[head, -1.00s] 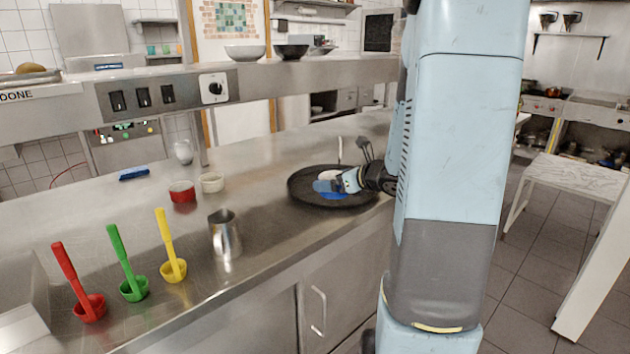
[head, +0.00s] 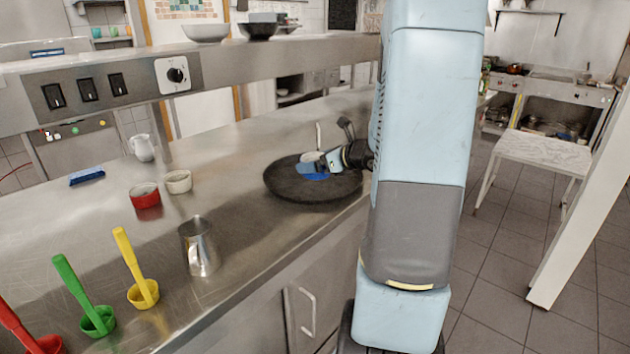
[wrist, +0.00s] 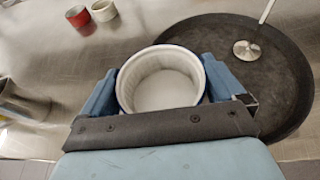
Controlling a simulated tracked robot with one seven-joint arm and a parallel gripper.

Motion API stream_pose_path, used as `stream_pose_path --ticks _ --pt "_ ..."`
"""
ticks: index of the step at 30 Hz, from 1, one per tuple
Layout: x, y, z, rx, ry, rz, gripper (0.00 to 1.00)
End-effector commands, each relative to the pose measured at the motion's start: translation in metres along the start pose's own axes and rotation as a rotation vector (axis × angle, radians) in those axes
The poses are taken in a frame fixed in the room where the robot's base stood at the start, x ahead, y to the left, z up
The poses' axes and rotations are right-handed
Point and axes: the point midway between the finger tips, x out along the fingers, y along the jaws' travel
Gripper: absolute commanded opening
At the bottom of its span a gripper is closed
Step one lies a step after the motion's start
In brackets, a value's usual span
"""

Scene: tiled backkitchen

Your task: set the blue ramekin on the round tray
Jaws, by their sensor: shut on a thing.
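My gripper (wrist: 168,92) is shut on the blue ramekin (wrist: 160,62), with one finger on each side. Its white rim and pale, empty inside face the wrist camera, and its blue outer wall shows in the head view (head: 316,176). The ramekin is upright over the round tray (head: 287,189), a dark, low-rimmed tray on the steel counter. In the wrist view the tray (wrist: 285,85) spreads to the right of and behind the ramekin. I cannot tell whether the ramekin's base touches the tray; its underside is hidden.
A thin metal stand (wrist: 247,50) with a round foot is on the tray. A red ramekin (head: 145,196), a cream ramekin (head: 178,182) and a steel jug (head: 198,248) stand left of the tray. Yellow (head: 143,292) and green (head: 98,320) handled cups stand nearer. A raised shelf runs behind.

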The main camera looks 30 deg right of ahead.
Motion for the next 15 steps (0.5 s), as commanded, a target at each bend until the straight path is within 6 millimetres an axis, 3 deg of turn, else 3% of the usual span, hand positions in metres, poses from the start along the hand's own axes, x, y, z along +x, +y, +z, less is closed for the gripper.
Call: stream_pose_path --ticks 5,15 --pt "0.022 -0.023 -0.006 0.002 0.0 0.002 0.58" --pt "0.056 -0.049 -0.035 0.003 0.001 0.001 0.58"
